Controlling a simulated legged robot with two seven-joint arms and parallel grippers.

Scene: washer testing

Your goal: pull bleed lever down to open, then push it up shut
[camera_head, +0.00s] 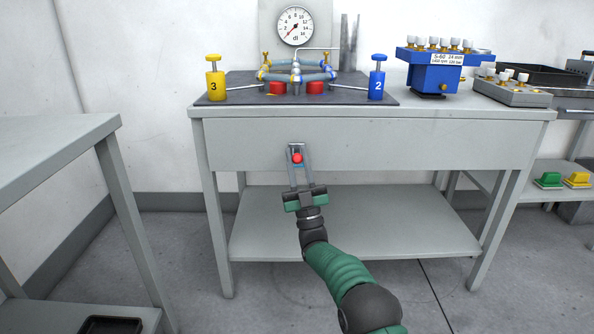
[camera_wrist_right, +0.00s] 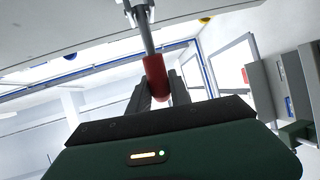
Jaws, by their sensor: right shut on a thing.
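The bleed lever has a red grip (camera_head: 297,158) and shows at the front panel of the grey bench, below the tabletop. In the right wrist view its red grip (camera_wrist_right: 156,78) hangs on a metal rod (camera_wrist_right: 143,32). My right gripper (camera_head: 298,162) reaches up to the lever from below, and its two fingers are closed around the red grip. In the right wrist view the fingertips (camera_wrist_right: 160,88) lie on either side of the red end. The lever's mount is partly hidden by the fingers. My left gripper is in neither view.
A dark mat (camera_head: 230,98) on the bench holds a yellow valve marked 3 (camera_head: 215,85), a blue valve marked 2 (camera_head: 377,85) and a ring of pipes. A gauge (camera_head: 295,26) stands behind. The bench's lower shelf (camera_head: 380,220) is empty. Another table (camera_head: 50,150) stands at left.

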